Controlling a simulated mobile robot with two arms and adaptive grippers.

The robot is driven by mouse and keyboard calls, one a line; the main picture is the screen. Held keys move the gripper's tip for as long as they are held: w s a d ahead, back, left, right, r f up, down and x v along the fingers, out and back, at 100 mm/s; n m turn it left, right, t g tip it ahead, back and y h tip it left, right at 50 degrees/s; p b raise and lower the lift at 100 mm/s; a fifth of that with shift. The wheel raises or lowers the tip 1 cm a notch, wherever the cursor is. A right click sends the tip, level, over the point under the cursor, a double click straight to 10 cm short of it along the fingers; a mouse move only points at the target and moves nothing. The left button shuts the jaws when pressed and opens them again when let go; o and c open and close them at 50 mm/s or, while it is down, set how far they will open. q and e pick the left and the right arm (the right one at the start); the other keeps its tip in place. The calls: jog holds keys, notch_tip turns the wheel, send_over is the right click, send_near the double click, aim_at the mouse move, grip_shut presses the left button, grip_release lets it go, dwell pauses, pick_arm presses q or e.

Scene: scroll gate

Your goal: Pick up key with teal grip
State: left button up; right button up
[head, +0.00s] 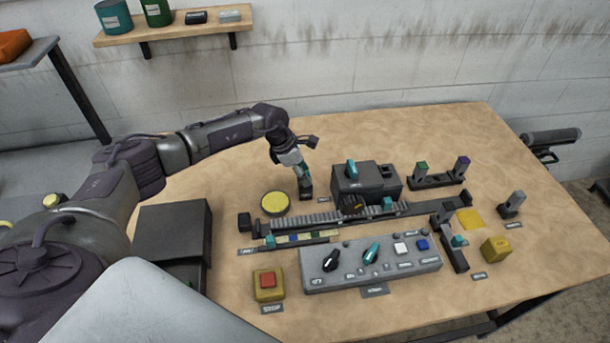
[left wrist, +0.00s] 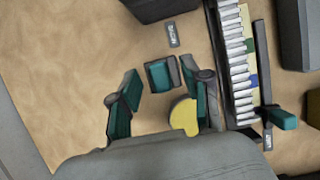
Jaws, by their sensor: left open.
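The key with the teal grip (left wrist: 159,76) stands in a small dark holder on the table, left of the dark box. In the left wrist view its teal grip shows between my two fingers, with a gap on each side. My left gripper (left wrist: 158,88) is open, pointing down over the key. In the head view the left gripper (head: 298,170) is right above the dark holder (head: 306,190) and hides most of the key. I cannot tell how far the fingertips are above the grip. My right gripper is in neither view.
A yellow disc (head: 274,203) lies close beside the gripper. A dark box (head: 366,184) with a teal handle and a toothed rack (head: 320,218) stand to the right. A control panel (head: 335,278) and a red button (head: 268,281) are nearer. Bare table lies behind the gripper.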

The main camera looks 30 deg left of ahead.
pick_arm(q)
grip_shut()
jog(key=shift+r, duration=0.15)
